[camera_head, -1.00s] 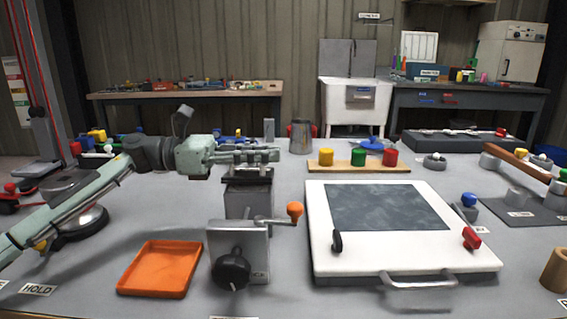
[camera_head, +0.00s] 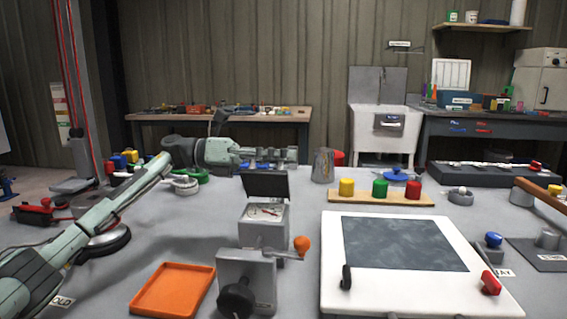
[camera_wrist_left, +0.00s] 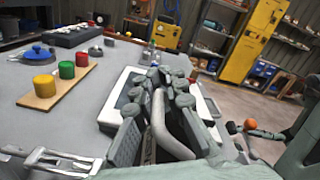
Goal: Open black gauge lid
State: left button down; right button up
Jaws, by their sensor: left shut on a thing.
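The gauge is a grey box (camera_head: 263,230) behind the crank block in the head view. Its black lid (camera_head: 266,184) stands tilted up at the back, and a white dial face with a red mark (camera_head: 264,212) shows below it. My right gripper is in neither view.
A grey crank block (camera_head: 246,275) with an orange knob (camera_head: 301,246) stands in front of the gauge. An orange tray (camera_head: 173,290) lies left, a white panel box (camera_head: 332,270) right. A wooden strip (camera_head: 412,197) holds coloured cylinders behind the panel.

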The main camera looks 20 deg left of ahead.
pick_arm(q)
jog(key=shift+w+a+f+n, duration=0.15)
jog(key=shift+w+f+n, duration=0.1)
jog(key=shift+w, duration=0.3)
jog(key=shift+w+a+f+n, duration=0.2)
jog(key=shift+w+n, duration=0.1)
jog(key=shift+w, duration=0.25)
jog(key=shift+w+a+f+n, duration=0.1)
jog(key=shift+w+f+n, duration=0.15)
jog(key=shift+w, duration=0.3)
jog(key=c, duration=1.6)
grip_release()
jog(key=v, duration=1.2)
jog(key=shift+s+a+r, duration=0.1)
jog(key=shift+r, duration=0.25)
